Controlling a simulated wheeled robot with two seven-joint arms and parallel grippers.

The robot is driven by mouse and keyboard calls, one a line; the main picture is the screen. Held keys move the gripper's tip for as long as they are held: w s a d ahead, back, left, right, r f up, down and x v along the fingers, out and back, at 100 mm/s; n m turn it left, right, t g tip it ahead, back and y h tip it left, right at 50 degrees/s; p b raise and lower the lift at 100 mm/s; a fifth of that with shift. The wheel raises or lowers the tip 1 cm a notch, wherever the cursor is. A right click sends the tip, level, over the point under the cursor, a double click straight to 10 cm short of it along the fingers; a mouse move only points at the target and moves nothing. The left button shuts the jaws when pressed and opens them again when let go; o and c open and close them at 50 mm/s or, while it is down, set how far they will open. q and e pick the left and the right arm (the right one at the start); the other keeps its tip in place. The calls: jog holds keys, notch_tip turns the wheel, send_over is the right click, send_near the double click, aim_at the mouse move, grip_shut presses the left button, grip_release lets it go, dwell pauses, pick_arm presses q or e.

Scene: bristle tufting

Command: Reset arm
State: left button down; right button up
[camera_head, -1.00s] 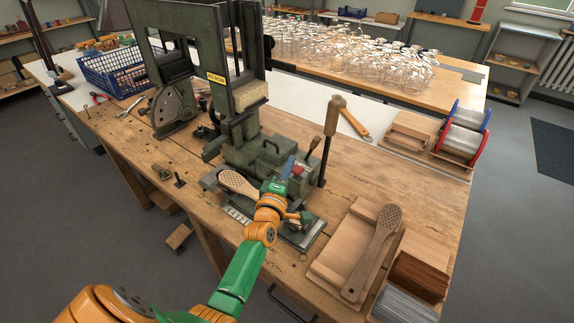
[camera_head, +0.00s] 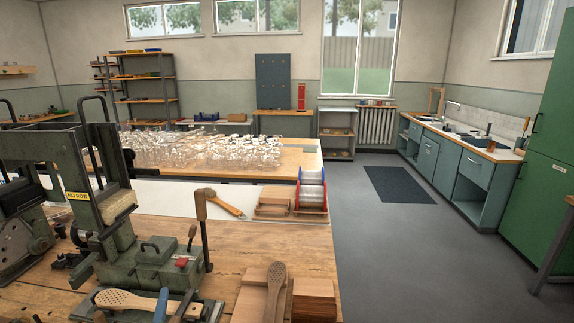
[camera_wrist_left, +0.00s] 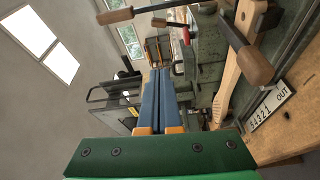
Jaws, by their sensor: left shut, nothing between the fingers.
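My left gripper (camera_head: 163,304) shows only as blue fingertips at the bottom edge of the head view. In the left wrist view its two blue fingers (camera_wrist_left: 160,95) lie together with nothing between them. A wooden brush body with a perforated head (camera_head: 128,299) lies at the green tufting machine (camera_head: 160,262), beside the fingertips. Its pale wood (camera_wrist_left: 230,80) shows to the right of the fingers in the wrist view, apart from them. The rest of my left arm is hidden in the head view. My right gripper is not in view.
The machine's wooden-handled lever (camera_head: 201,205) stands upright nearby. A second brush (camera_head: 274,290) lies at the bench's front right. Wire spools (camera_head: 312,188) and a wooden mallet-like tool (camera_head: 225,203) sit behind. Glassware (camera_head: 205,150) fills the far bench. Open floor (camera_head: 390,245) lies to the right.

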pick_arm(q)
jog(key=s+d+f+m+g+h, duration=0.55)
jog(key=s+d+f+m, duration=0.35)
jog(key=m, duration=0.3)
jog(key=s+d+f+m+g, duration=0.2)
jog(key=s+m+g, duration=0.25)
jog(key=s, duration=0.55)
jog(key=s+d+f+m+g, duration=0.1)
jog(key=s+m+g, duration=0.35)
jog(key=s, duration=0.55)
jog(key=s+f, duration=0.3)
jog(key=f, duration=1.3)
jog(key=s+a+f+m+g+y, duration=0.1)
jog(key=s+a+f+g, duration=0.1)
jog(key=s+f, duration=0.9)
jog(key=shift+s+f, duration=0.2)
jog(key=shift+s, duration=0.65)
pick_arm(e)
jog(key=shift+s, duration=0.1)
